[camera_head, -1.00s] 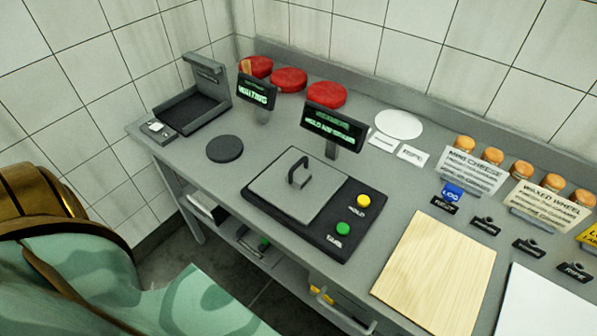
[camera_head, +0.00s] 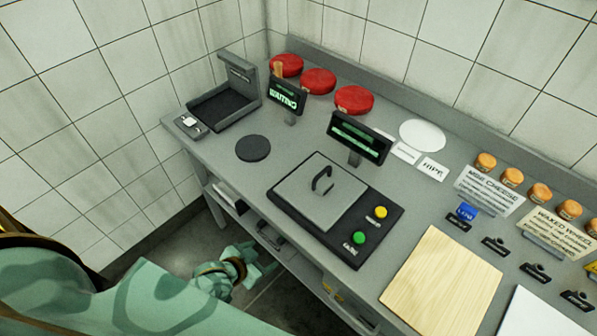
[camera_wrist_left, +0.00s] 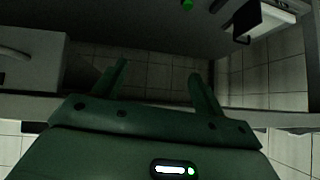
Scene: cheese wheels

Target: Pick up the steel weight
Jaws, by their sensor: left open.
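I cannot surely pick out the steel weight. A small pale item (camera_head: 188,121) sits on a grey block at the counter's left end, too small to identify. A dark arched handle (camera_head: 321,180) stands on the square grey plate of the scale (camera_head: 348,250); I cannot tell whether it belongs to the plate. My left gripper (camera_head: 262,264) is open and empty, low in front of the counter and below its top. Its two spread fingers also show in the left wrist view (camera_wrist_left: 158,76). My right gripper is out of view.
The counter holds a black disc (camera_head: 253,148), an open grey box-like device (camera_head: 222,108), red wheels (camera_head: 318,81), two displays (camera_head: 358,138), a wooden board (camera_head: 443,277) and small cheeses with signs (camera_head: 490,190). A lower shelf lies under the counter. Tiled walls close the back and left.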

